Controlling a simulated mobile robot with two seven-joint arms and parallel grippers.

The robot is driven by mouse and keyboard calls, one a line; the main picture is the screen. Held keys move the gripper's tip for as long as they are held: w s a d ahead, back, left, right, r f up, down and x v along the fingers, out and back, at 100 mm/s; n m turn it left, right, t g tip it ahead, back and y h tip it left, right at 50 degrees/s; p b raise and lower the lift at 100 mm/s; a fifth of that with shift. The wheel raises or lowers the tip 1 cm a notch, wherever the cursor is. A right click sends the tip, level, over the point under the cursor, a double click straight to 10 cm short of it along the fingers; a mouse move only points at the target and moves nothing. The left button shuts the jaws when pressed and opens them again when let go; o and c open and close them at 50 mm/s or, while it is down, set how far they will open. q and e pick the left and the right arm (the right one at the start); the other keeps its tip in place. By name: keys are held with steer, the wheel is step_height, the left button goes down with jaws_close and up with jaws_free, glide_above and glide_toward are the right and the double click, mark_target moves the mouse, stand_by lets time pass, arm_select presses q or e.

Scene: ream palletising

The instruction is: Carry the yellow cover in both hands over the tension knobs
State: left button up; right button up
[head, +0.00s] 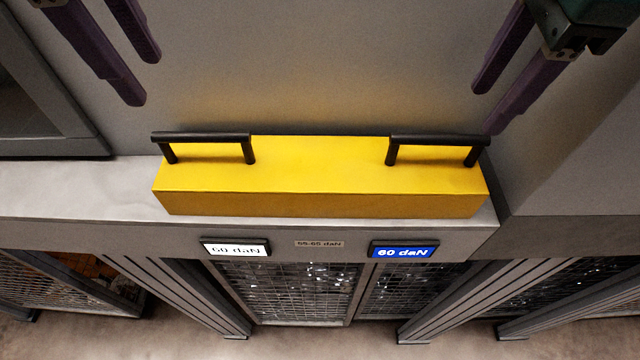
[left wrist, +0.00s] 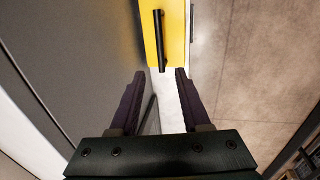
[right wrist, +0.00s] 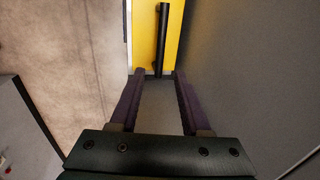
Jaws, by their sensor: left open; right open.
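The yellow cover (head: 320,180) is a long box with two black bar handles on top, resting on a grey ledge. Its left handle (head: 203,139) and right handle (head: 438,141) stand near its ends. My left gripper (head: 145,80) is open and empty, above and behind the left handle. My right gripper (head: 484,108) is open and empty, above the right end. In the left wrist view the left handle (left wrist: 160,40) lies ahead of the fingertips, apart from them. In the right wrist view the right handle (right wrist: 162,40) lies just beyond the fingertips. No tension knobs show; whether the cover hides them I cannot tell.
The grey ledge (head: 80,190) has bare room left of the cover. Two displays, one white (head: 236,248) and one blue (head: 403,250), both read 60 daN on the ledge's front; a 55-65 daN label (head: 319,244) sits between. Mesh guards (head: 290,290) stand below. A grey wall rises behind.

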steer(key=r, duration=0.3)
steer(key=shift+s+r, duration=0.35)
